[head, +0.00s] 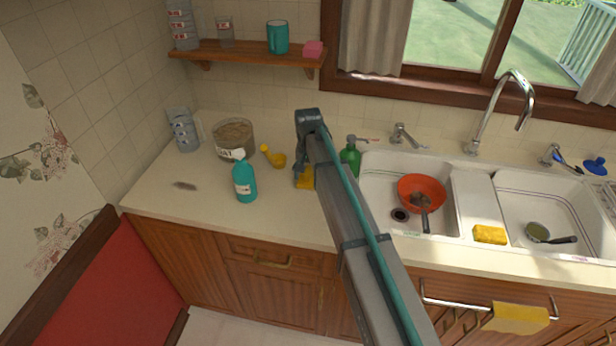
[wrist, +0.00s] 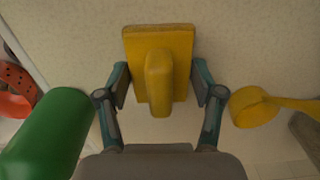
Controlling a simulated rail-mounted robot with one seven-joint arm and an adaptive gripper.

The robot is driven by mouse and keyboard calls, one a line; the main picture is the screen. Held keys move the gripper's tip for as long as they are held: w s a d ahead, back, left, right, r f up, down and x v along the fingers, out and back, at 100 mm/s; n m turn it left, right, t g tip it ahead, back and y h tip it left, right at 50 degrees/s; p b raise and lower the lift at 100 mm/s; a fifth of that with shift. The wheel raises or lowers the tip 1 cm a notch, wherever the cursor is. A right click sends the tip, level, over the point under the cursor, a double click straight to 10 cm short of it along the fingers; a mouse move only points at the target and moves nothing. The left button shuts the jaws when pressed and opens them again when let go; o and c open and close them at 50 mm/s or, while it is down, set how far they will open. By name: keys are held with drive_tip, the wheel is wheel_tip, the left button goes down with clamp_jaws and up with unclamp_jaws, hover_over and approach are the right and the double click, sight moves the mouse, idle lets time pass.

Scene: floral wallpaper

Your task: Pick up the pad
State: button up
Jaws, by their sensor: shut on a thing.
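The pad (wrist: 160,72) is a yellow rectangular block with a raised handle on its face, centred in the wrist view. My gripper (wrist: 160,85) is shut on it, with one finger on each side. In the head view the pad (head: 305,180) shows partly, below my gripper (head: 306,168) and over the counter between the yellow scoop and the green bottle. My arm hides part of it there. I cannot tell whether the pad touches the counter.
A green pump bottle (head: 351,156) stands close on the right and a yellow scoop (head: 275,158) close on the left. A teal bottle (head: 245,182) and a jar (head: 233,139) are further left. The sink holds a red colander (head: 420,187).

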drive_tip(key=shift+r, duration=0.1)
drive_tip(key=shift+r+b, duration=0.35)
drive_tip(key=shift+r, duration=0.5)
drive_tip(key=s+d+r+b, duration=0.5)
drive_tip(key=s+d+r, duration=0.2)
drive_tip(key=s+r, duration=0.4)
drive_tip(key=shift+s, duration=0.6)
drive_tip(key=shift+r, duration=0.1)
